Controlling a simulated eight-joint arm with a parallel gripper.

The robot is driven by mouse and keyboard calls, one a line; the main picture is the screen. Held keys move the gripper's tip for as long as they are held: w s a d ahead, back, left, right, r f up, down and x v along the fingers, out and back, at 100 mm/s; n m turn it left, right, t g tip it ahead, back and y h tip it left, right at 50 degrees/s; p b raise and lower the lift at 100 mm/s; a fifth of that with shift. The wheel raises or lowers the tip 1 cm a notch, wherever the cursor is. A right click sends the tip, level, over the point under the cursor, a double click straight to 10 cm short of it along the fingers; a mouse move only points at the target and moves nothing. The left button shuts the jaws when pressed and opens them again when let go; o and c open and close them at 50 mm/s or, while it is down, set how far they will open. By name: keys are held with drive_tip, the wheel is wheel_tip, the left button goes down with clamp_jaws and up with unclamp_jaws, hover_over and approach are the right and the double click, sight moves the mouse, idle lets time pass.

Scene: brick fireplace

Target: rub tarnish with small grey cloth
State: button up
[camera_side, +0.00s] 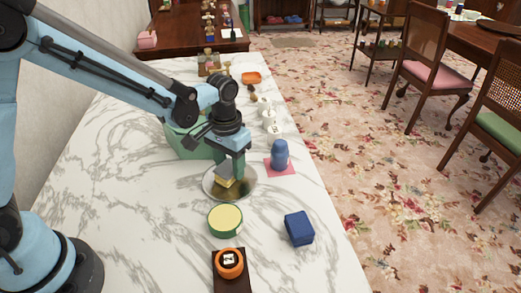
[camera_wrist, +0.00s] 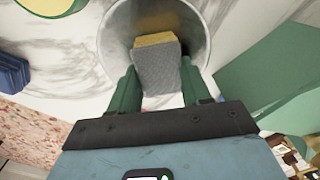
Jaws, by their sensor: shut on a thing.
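A round, shiny metal plate (camera_side: 246,189) lies on the white marble top under my gripper (camera_side: 229,178), and its rim also shows in the wrist view (camera_wrist: 202,28). Its surface looks brownish in the side view. In the wrist view my gripper (camera_wrist: 158,80) has its green fingers shut on a grey piece, the small grey cloth (camera_wrist: 156,68). A yellow block-like part (camera_wrist: 154,40) shows at the cloth's far end, over the plate. I cannot tell whether the cloth touches the plate. Tarnish is not clearly distinguishable from reflections.
A green container (camera_side: 183,144) stands just behind and left of the plate. A round green tin with a yellow top (camera_side: 225,220) and a blue block (camera_side: 299,229) are in front. A blue object (camera_side: 280,153) stands right, on a pink mat (camera_side: 286,172). Open marble lies left.

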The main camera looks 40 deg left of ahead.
drive_tip(key=shift+s+d, duration=1.7)
wheel_tip(320, 180, up, 8)
